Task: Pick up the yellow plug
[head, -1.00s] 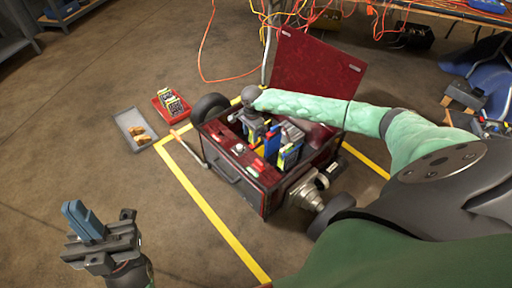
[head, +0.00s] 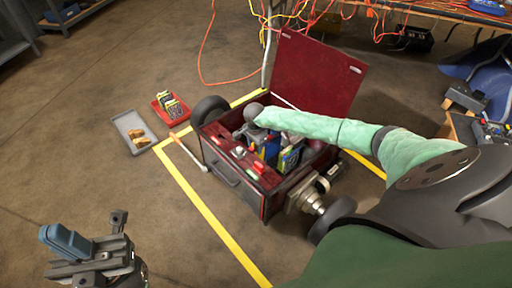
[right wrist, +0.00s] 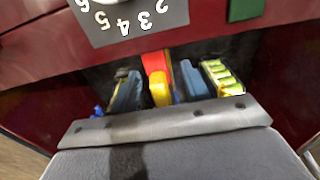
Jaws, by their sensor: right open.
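The yellow plug (right wrist: 159,90) shows in the right wrist view inside the dark red box, with a red part (right wrist: 155,64) just beyond it. My right gripper (right wrist: 153,74) is open, its blue fingers on either side of the yellow plug. I cannot tell whether they touch it. In the head view my right gripper (head: 268,140) reaches down into the open box (head: 235,172); the arm and fingers hide the plug there. My left gripper (head: 66,241) is at the lower left, its blue fingers together and empty, far from the box.
In the right wrist view, a yellow-green item (right wrist: 222,77) stands right of the fingers and a numbered grey panel (right wrist: 130,18) lies beyond. A red tray (head: 171,106) and a grey tray (head: 132,132) lie on the floor left of the box. The raised lid (head: 315,75) stands behind.

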